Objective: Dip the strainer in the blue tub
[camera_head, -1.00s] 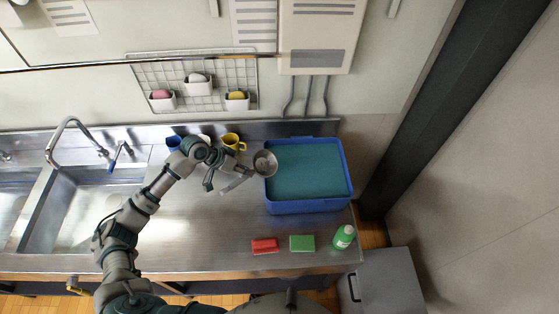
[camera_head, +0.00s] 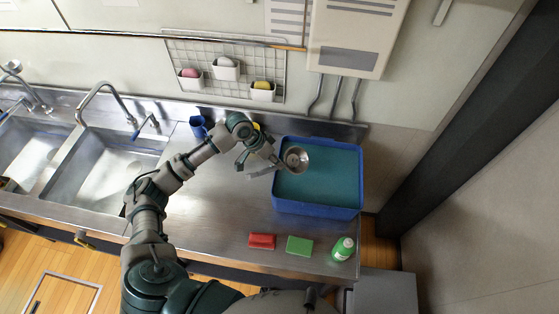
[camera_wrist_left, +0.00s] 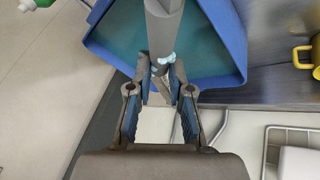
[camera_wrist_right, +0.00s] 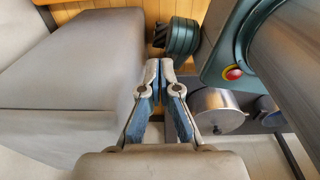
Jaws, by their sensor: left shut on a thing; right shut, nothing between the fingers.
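The blue tub (camera_head: 318,211) stands at the right end of the steel counter, filled with blue-green water (camera_head: 325,187). My left gripper (camera_head: 264,168) is at the tub's left side, shut on the strainer's handle. The strainer (camera_head: 296,160) has its round metal bowl over the left part of the water; I cannot tell whether it touches the surface. In the left wrist view the left gripper (camera_wrist_left: 165,82) grips the grey handle (camera_wrist_left: 163,30), with the blue tub (camera_wrist_left: 228,62) beyond; the bowl is hidden there. My right gripper (camera_wrist_right: 160,72) is shut and empty, away from the tub.
A red sponge (camera_head: 262,241), a green sponge (camera_head: 299,246) and a green bottle (camera_head: 343,248) stand in front of the tub. A blue mug (camera_head: 198,127) and a yellow mug (camera_wrist_left: 317,57), partly hidden, are behind my left arm. Sinks (camera_head: 105,165) lie to the left.

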